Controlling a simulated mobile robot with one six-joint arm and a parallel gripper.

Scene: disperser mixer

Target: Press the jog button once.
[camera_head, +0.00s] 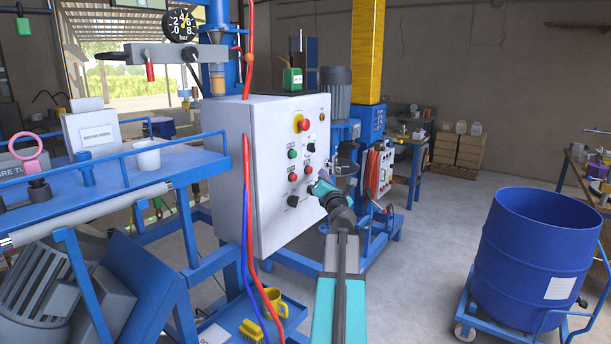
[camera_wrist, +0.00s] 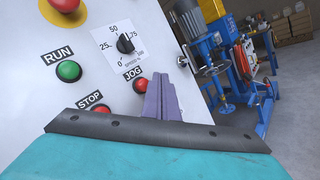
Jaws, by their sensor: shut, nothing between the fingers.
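The jog button (camera_wrist: 140,85) is a small red button under a JOG label on the white control cabinet (camera_head: 272,215). In the head view the jog button (camera_head: 308,170) shows just above and left of my gripper (camera_head: 316,187). In the wrist view my gripper's purple fingers (camera_wrist: 161,90) are together and empty. Their tips appear directly right of the jog button, close to its edge. I cannot tell whether they touch the panel or the button.
Near the jog button are the red stop button (camera_wrist: 93,114), green run button (camera_wrist: 69,71), black speed knob (camera_wrist: 125,43) and red emergency stop (camera_head: 303,124). Red and blue hoses (camera_head: 247,200) hang at the cabinet's left.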

